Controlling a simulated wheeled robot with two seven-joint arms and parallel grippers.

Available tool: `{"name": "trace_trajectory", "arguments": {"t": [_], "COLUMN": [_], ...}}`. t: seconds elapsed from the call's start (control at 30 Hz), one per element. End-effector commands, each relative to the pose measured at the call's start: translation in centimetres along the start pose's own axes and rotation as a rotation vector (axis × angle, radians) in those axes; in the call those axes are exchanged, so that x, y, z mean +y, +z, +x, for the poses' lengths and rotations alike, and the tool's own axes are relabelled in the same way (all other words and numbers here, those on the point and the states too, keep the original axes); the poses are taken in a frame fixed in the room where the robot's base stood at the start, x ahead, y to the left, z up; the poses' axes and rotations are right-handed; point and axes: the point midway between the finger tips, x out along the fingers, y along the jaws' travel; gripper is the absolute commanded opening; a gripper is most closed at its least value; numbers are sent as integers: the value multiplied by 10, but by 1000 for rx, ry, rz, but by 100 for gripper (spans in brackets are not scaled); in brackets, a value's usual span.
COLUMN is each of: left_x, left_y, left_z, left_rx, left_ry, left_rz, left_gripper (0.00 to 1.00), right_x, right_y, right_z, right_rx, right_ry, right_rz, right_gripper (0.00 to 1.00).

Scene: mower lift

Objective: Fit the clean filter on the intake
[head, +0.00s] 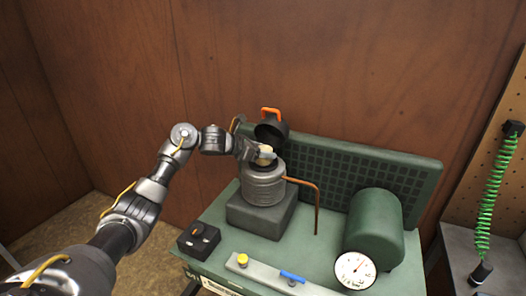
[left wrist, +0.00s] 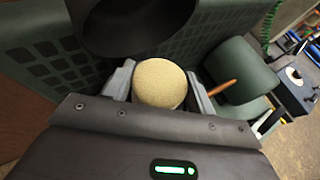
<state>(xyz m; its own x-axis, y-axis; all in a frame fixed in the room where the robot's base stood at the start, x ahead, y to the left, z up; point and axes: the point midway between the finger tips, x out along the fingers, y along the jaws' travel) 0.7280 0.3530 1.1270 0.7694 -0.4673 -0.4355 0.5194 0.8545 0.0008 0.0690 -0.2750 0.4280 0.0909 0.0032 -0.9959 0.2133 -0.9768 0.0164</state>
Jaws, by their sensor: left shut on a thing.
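The clean filter, a cream-coloured round pad, shows in the head view (head: 265,151) and the left wrist view (left wrist: 160,84). My left gripper (head: 257,155) is shut on it, with one grey finger on each side in the left wrist view (left wrist: 160,90). The filter is at the top of the grey ribbed intake housing (head: 263,188); I cannot tell whether it is seated or just above. A black cover (head: 271,133) with an orange handle (head: 271,113) stands tilted open behind it, also in the left wrist view (left wrist: 135,25). My right gripper is out of view.
The housing stands on a dark block (head: 258,217) on the green bench. A copper pipe (head: 317,205) runs down to its right. A green tank (head: 375,228), white gauge (head: 354,270) and black switch box (head: 198,239) stand nearby. A green panel (head: 400,178) closes the back.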

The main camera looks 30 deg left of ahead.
Motion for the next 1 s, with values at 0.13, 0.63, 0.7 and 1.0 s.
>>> {"name": "trace_trajectory", "arguments": {"t": [0.13, 0.63, 0.7, 1.0], "left_x": [0, 0, 1, 1], "left_y": [-3, -4, -4, -4], "left_z": [2, 0, -5, -30], "left_rx": [-1, 0, 0, 0], "left_ry": [0, 1, 2, 2], "left_rz": [0, 1, 2, 2], "left_gripper": [34, 64, 64, 64], "right_x": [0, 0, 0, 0], "right_y": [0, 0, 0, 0], "right_z": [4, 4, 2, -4], "right_rx": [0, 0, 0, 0], "right_ry": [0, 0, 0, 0], "right_rz": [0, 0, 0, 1], "right_gripper": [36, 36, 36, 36]}}
